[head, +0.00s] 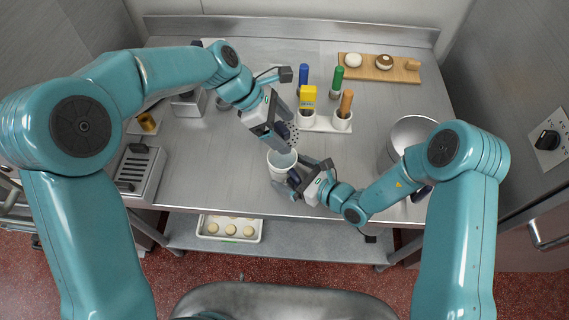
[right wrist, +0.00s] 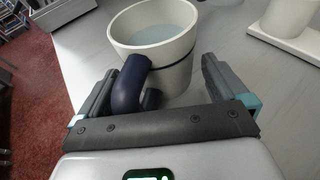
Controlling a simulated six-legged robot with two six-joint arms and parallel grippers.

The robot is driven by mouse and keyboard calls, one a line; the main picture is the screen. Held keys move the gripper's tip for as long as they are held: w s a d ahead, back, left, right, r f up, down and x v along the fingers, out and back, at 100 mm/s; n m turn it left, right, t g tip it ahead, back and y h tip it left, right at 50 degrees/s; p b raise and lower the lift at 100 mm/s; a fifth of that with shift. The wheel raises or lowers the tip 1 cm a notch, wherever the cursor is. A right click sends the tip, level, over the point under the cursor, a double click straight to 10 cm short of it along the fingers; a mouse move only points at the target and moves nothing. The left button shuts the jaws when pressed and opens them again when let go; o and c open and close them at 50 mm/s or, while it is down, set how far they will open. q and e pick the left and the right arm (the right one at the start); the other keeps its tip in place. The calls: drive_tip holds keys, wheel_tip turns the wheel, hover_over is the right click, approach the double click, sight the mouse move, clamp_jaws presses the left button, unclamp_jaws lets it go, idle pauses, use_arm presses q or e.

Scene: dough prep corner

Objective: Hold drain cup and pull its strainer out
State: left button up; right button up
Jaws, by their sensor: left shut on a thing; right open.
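The drain cup (head: 283,172) is white, with a dark blue band and handle (right wrist: 128,85), and stands upright near the table's front edge. It also shows in the right wrist view (right wrist: 172,72), with a smooth pale blue-grey surface inside. My left gripper (head: 282,131) is shut on the grey perforated strainer (head: 291,138), which shows just beyond the cup's rim in the head view; it is not seen inside the cup. My right gripper (right wrist: 160,72) is open, its fingers either side of the handle. It also shows at the cup's lower right in the head view (head: 298,179).
A white holder with blue, green and orange-handled tools and a yellow item (head: 308,97) stands behind the cup. A metal bowl (head: 410,133) is at right, a wooden board (head: 400,72) at back right. A metal slotted box (head: 142,172) is at left.

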drive_tip(key=v, duration=1.2)
drive_tip(key=shift+s, duration=0.1)
